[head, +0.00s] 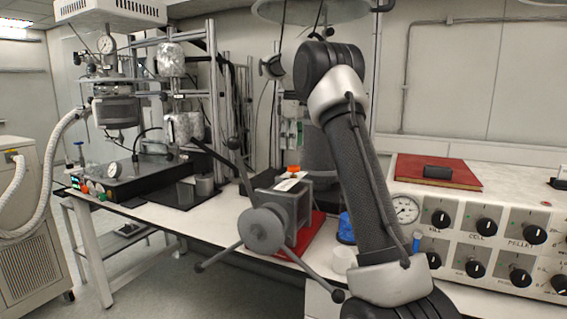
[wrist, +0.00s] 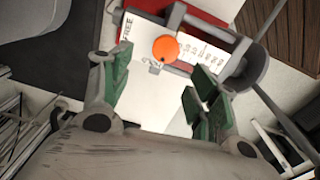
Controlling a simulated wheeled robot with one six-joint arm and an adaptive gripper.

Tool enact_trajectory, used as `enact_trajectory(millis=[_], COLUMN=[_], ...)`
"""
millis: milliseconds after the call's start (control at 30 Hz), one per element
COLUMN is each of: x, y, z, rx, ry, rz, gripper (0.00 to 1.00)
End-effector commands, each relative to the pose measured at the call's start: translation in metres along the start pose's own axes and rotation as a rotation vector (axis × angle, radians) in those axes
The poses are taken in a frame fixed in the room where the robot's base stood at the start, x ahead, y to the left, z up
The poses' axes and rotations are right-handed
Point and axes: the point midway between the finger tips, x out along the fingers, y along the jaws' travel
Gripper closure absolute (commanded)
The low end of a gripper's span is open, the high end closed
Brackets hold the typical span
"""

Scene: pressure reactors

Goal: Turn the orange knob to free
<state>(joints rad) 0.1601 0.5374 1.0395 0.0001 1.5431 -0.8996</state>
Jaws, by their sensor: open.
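The orange knob (wrist: 165,48) sits on a white label plate (wrist: 205,55) in the wrist view, with "FREE" printed at its left end and scale marks to its right. In the head view the orange knob (head: 294,169) shows on top of a grey box (head: 298,205) with a spoked handwheel (head: 263,230) in front. My gripper (wrist: 152,85) is open, with green pads apart. In the wrist view the knob lies beyond the fingertips, roughly between them, with no visible contact. My gripper (head: 290,130) is partly hidden behind my arm in the head view.
A handwheel spoke (wrist: 265,98) reaches out close to the right finger. A blue-capped item (head: 346,228) and a white cup (head: 344,260) stand to the right. A control panel (head: 485,235) with black knobs stands further right.

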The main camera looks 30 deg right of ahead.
Motion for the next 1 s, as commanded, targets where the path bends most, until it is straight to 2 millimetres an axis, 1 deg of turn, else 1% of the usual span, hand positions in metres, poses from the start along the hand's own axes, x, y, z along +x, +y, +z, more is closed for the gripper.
enact_trajectory(millis=[167,267,533,600,700,800,1000], x=[0.002,0.009,0.054,0.064,0.073,0.078,0.079], y=[-0.004,-0.005,-0.006,-0.006,-0.006,-0.006,-0.006], z=[0.004,0.004,0.005,0.004,0.004,0.005,0.004], rx=[-0.070,-0.084,-0.082,-0.082,-0.081,-0.081,-0.081], ry=[-0.014,-0.015,-0.015,-0.014,-0.013,-0.014,-0.013], rz=[-0.018,-0.020,-0.021,-0.019,-0.018,-0.018,-0.017], gripper=[0.40,0.40,0.40,0.40,0.40,0.40,0.40])
